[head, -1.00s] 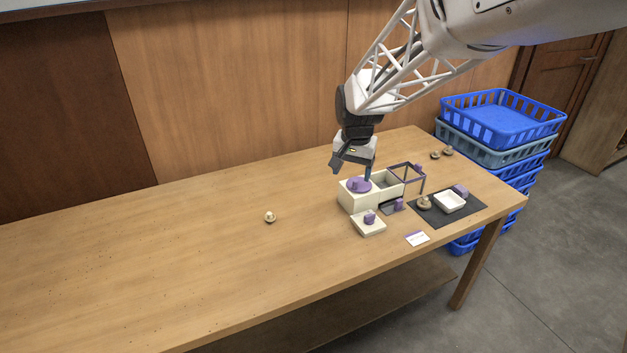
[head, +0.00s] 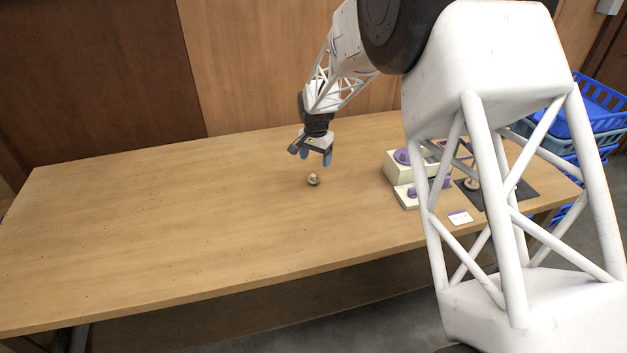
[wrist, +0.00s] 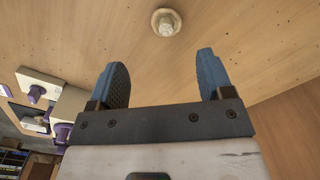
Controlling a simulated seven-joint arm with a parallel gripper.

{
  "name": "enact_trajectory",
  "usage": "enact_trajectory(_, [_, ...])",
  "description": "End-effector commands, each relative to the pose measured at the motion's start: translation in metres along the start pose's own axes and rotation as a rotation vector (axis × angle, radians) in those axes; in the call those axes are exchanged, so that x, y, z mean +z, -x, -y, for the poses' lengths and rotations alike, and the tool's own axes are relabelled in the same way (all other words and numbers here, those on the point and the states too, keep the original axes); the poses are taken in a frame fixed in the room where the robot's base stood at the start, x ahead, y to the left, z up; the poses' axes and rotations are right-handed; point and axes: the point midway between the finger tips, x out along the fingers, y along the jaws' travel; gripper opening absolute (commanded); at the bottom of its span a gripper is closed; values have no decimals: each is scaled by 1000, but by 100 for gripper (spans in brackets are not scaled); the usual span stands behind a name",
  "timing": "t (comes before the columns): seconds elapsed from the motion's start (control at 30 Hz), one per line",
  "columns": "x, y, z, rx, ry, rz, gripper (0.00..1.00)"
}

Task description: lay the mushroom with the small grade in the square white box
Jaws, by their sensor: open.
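A small pale-brown mushroom (head: 313,179) lies alone on the bare table. In the wrist view the mushroom (wrist: 166,22) is at the top centre, beyond my fingertips. My gripper (head: 315,157) is open and empty, with its blue fingers pointing down just above and behind the mushroom, apart from it. The fingers also show spread apart in the wrist view (wrist: 161,62). Another mushroom (head: 472,184) stands on the dark mat (head: 492,201) at the right. The square white box, seen on that mat earlier, is hidden behind my arm now.
A cream box (head: 396,170) with purple-knobbed parts and a cream lid-like block (head: 404,200) stand right of my gripper. A white card (head: 460,217) lies near the front edge. Blue crates (head: 590,105) are stacked at far right. The table's left is clear.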

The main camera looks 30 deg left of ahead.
Motion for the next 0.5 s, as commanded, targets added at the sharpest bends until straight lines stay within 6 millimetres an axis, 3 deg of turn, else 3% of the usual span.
enact_trajectory(0.13, [1, -6, 8, 1, 1, 1, 74])
enact_trajectory(0.5, [1, -8, 8, 2, 1, 2, 74])
